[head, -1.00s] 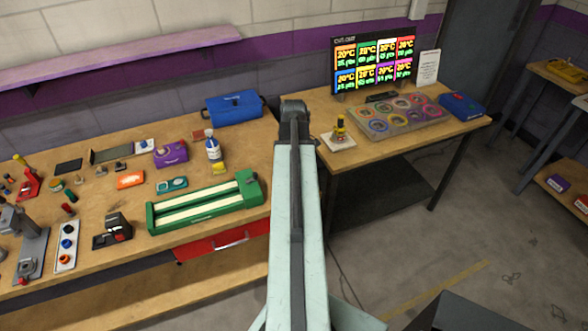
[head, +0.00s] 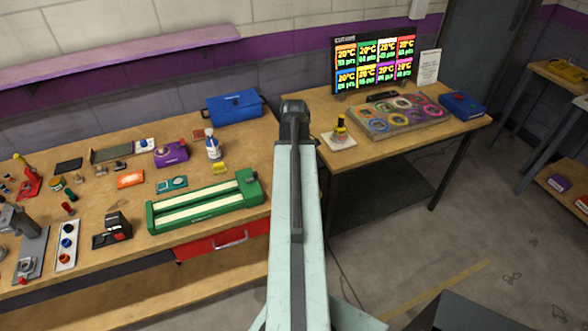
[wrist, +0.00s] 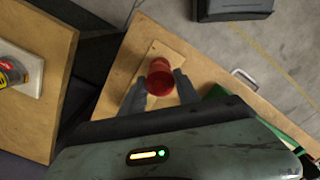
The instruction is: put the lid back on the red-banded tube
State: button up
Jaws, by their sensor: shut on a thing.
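My gripper (wrist: 160,88) is shut on a small red round piece (wrist: 160,70), which looks like a lid, in the wrist view. The piece sits between the two grey fingertips, over a pale strip of wood on the bench. Whether it touches that strip I cannot tell. In the head view my gripper (head: 293,108) is at the far end of my arm, near the gap between the two benches, and the red piece is hidden there. I cannot pick out a red-banded tube for certain; the small pieces at the far left are too small to tell.
A green rack (head: 205,205) lies on the left bench, left of my arm. A white bottle (head: 213,147) and a blue case (head: 233,107) stand behind it. On the right bench are a yellow-and-black device (head: 340,126), a tray of coloured rings (head: 380,124) and a blue box (head: 463,106).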

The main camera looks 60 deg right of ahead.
grip_shut()
jog(key=o, duration=1.4)
grip_release()
jog(key=shift+c, duration=0.2)
jog(key=shift+o, duration=0.4)
jog(key=o, duration=0.4)
jog(key=shift+r, duration=0.1)
notch_tip(320, 180, up, 7)
jog(key=p, duration=0.7)
grip_shut()
